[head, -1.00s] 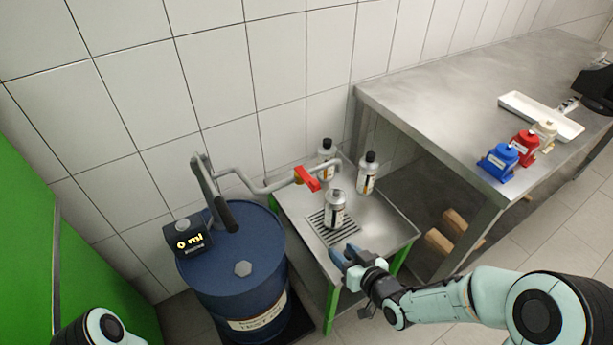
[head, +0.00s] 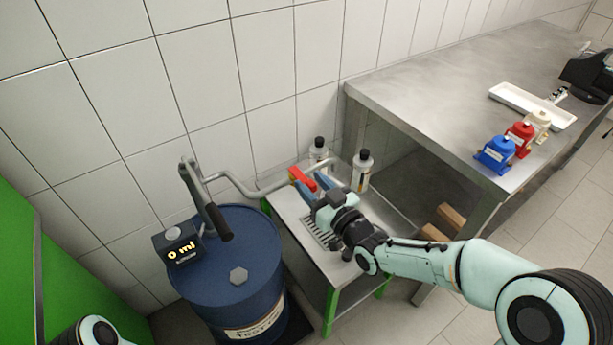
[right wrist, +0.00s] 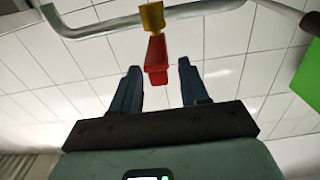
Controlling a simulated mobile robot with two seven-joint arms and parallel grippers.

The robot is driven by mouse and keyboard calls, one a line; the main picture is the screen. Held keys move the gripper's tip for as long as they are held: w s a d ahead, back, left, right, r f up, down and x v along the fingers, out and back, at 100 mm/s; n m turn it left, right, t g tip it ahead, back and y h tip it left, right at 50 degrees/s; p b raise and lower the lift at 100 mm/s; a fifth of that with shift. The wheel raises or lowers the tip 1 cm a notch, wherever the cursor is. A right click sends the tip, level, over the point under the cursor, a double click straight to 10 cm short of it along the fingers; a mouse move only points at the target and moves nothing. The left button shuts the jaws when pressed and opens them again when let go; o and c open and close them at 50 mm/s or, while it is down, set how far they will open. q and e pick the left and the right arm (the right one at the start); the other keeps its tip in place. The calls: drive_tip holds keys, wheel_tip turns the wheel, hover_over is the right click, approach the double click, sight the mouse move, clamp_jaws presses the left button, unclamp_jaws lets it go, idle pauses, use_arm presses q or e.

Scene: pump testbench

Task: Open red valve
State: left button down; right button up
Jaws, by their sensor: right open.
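The red valve handle (head: 302,179) sits on the end part of the grey pipe (head: 240,189) above the small metal table. My right gripper (head: 313,188) is at the handle, its blue fingers pointing toward it. In the right wrist view the red handle (right wrist: 156,62) hangs from a yellow fitting (right wrist: 152,17) on the pipe. Its lower end reaches between the two open fingers (right wrist: 158,85), with a gap on both sides. My left gripper is out of view; only part of my left arm shows at the bottom left.
A blue drum (head: 238,262) with a display box (head: 176,245) and pump lever stands left of the small table (head: 345,277). Bottles (head: 362,172) stand behind my gripper. A steel bench (head: 440,105) is at the right, with small blue, red and white containers and a white tray.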

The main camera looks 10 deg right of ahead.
sight(302, 177)
drive_tip(key=shift+x, duration=1.4)
clamp_jaws()
